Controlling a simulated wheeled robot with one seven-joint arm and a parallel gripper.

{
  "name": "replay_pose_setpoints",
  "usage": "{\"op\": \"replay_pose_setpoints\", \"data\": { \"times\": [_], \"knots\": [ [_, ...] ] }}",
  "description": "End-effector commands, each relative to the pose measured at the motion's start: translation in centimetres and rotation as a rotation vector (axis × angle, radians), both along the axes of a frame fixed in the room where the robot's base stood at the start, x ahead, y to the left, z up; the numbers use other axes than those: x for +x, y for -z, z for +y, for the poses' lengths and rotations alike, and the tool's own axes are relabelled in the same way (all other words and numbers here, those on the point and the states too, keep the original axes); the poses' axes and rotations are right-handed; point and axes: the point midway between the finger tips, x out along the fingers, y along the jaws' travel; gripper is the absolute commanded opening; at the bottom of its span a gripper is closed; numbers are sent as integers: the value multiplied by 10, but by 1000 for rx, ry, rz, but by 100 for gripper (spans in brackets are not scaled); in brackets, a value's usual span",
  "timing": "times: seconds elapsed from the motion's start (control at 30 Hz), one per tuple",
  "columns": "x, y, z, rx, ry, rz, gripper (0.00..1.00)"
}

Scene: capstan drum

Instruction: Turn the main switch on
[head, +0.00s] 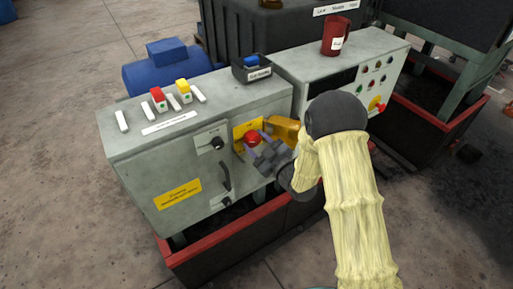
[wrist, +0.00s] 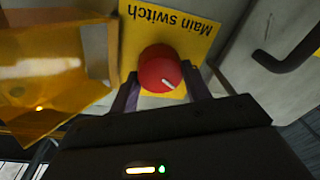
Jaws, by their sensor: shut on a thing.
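The main switch (head: 252,138) is a red round knob on a yellow plate on the front of the grey cabinet. The yellow plate (wrist: 190,28) reads "Main switch" upside down. My gripper (head: 250,148) is at the knob with one finger on either side, and it is shut on it. In the wrist view the fingers (wrist: 160,92) flank the knob. An orange see-through cover (head: 283,130) stands beside the switch, swung away from the knob.
A black rotary knob (head: 217,143) and a black handle (head: 225,177) are on the cabinet front to the left. Red and yellow buttons (head: 183,86) and a black tray (head: 251,68) are on top. A red mug (head: 336,36) stands on the second cabinet.

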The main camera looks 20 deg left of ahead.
Motion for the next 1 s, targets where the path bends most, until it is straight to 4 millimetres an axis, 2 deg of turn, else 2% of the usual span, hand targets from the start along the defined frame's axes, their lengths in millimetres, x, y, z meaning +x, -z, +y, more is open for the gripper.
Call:
{"op": "replay_pose_setpoints", "data": {
  "times": [0.03,1.0],
  "knots": [
    [0,5,-1,29,2,35,25],
    [2,4,-3,598,4,705,25]
  ]
}}
